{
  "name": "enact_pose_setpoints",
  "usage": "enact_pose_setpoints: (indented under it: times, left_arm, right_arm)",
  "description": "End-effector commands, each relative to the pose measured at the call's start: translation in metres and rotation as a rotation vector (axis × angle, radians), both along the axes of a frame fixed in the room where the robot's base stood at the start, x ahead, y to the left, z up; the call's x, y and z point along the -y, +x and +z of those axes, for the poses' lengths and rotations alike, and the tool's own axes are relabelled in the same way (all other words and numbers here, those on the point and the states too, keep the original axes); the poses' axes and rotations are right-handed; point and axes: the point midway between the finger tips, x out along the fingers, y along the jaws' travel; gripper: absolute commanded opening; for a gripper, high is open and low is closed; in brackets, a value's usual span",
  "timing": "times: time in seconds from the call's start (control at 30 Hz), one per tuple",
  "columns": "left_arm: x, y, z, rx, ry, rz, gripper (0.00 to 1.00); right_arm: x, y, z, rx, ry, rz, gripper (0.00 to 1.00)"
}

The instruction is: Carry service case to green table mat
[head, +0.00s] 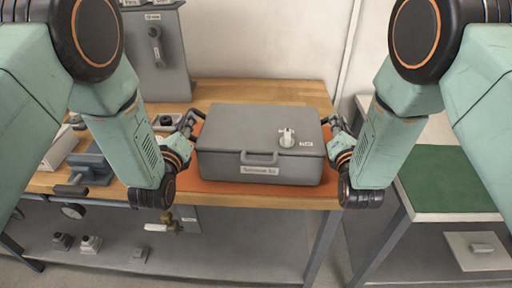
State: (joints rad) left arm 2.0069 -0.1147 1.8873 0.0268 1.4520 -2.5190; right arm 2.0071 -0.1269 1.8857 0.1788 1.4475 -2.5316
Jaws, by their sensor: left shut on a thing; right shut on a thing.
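The grey service case (261,130) with a front handle and a label sits on or just above the orange mat (225,188) on the wooden bench; I cannot tell if it touches. A small white valve-like part is on its lid. My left gripper (193,124) is shut on the case's left side, and my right gripper (332,124) is shut on its right side. Arm links partly hide both grippers. The green table mat (450,180) lies on a separate table at the right, partly hidden by my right arm.
A vise (92,167) and small parts crowd the bench's left side. A grey unit (155,50) stands at the back left. A gap separates the wooden bench (270,92) from the right table. A pale plate (477,250) lies below the green mat.

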Motion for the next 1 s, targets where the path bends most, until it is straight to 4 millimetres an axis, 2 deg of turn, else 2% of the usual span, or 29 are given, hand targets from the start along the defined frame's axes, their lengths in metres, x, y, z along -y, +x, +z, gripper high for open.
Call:
enact_pose_setpoints:
  times: [0.7,1.0]
  left_arm:
    - [-0.0024,0.0002,0.0011,0.004,0.0,0.007,0.0]
    - [-0.0027,0.001,0.0072,0.01,-0.001,0.009,0.0]
  right_arm:
    - [0.0012,-0.0014,-0.0035,-0.009,0.001,-0.003,0.0]
    - [0.0016,-0.0008,0.0018,-0.006,0.001,-0.004,0.0]
